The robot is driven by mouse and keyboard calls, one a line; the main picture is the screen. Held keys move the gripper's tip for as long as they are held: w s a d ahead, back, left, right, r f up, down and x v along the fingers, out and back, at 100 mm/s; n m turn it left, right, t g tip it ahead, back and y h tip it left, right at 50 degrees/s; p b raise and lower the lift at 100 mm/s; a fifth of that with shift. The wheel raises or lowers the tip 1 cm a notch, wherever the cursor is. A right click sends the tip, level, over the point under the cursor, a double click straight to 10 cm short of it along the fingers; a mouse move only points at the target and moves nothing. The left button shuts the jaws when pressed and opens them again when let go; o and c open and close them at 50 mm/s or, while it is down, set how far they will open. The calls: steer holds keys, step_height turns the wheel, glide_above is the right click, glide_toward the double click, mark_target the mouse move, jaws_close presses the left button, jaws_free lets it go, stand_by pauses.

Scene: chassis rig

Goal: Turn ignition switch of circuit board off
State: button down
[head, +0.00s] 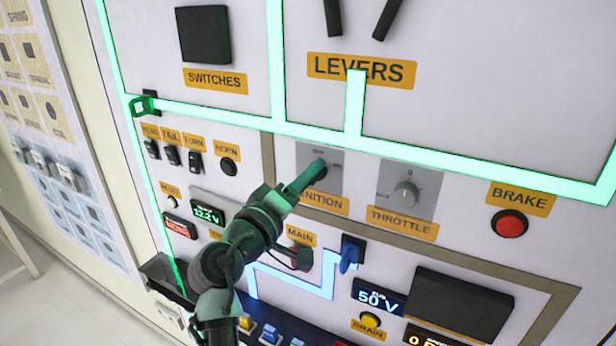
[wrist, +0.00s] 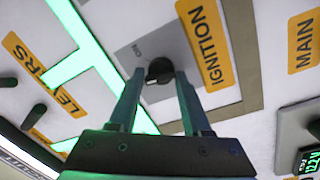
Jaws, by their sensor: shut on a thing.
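The ignition switch is a small black rotary knob (wrist: 159,69) on a grey plate (head: 333,158) above the yellow IGNITION label (head: 322,203). The knob's exact pointing direction cannot be told.
The throttle dial (head: 405,194) is right of the ignition plate, and the red brake button (head: 509,223) is farther right. Small toggle switches (head: 172,156) are to the left. The MAIN red switch (head: 301,256) and a blue plug (head: 350,252) lie below, near my arm.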

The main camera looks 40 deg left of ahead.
steer(key=shift+f+n, duration=0.15)
steer(key=shift+n, duration=0.45)
steer(key=shift+c, duration=2.2)
jaws_free()
steer(key=shift+a, duration=0.1)
steer(key=r+b+v, duration=0.1)
steer(key=b+v, duration=0.3)
steer(key=v, duration=0.9)
steer(key=shift+f, duration=0.55)
